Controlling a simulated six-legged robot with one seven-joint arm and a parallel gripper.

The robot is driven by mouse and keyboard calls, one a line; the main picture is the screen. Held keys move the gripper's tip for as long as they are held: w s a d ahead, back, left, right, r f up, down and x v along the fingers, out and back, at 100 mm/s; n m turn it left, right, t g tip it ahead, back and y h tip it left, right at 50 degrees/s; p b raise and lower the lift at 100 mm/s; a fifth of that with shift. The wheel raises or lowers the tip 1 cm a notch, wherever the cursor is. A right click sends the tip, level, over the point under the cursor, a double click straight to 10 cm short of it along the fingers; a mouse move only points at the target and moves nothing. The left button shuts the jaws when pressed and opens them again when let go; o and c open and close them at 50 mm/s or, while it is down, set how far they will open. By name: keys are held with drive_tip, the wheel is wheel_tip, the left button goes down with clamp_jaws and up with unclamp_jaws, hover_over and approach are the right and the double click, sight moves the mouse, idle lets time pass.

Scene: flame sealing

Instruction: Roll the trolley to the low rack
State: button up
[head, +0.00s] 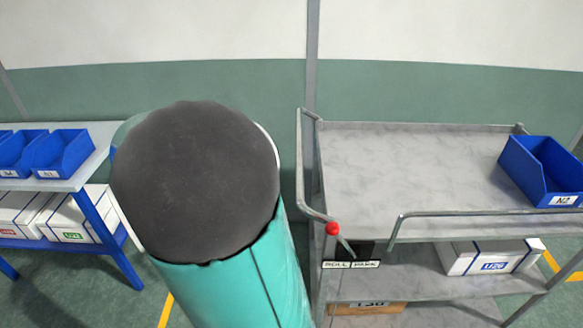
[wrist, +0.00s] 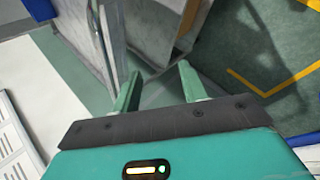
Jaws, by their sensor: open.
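The grey metal trolley (head: 440,165) stands at the right in the head view, with stacked shelves and a rail handle (head: 299,165) at its left end. A lever with a red knob (head: 333,229) leans left, toward the ROLL side of the ROLL/PARK label (head: 351,264). The low rack (head: 107,230) with blue legs and a grey top stands at the left edge, partly out of frame. My gripper (wrist: 158,90) is open and empty in the wrist view. Grey metal surfaces (wrist: 160,35) lie beyond its fingers; I cannot tell whether they touch. My arm hides the gripper in the head view.
A blue bin N2 (head: 544,170) sits on the trolley's top, and a white box (head: 488,257) on a lower shelf. Blue bins (head: 62,153) and white boxes (head: 77,221) fill the rack. Yellow lines (wrist: 270,88) mark the green floor. A wall stands behind.

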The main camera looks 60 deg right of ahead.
drive_tip(key=d+m+g+h, duration=0.2)
drive_tip(key=d+g+h, duration=0.35)
drive_tip(key=d, duration=0.75)
drive_tip(key=x, duration=1.2)
drive_tip(key=shift+s+d+f, duration=0.2)
drive_tip(key=shift+s, duration=0.15)
drive_tip(key=shift+c, duration=0.4)
clamp_jaws()
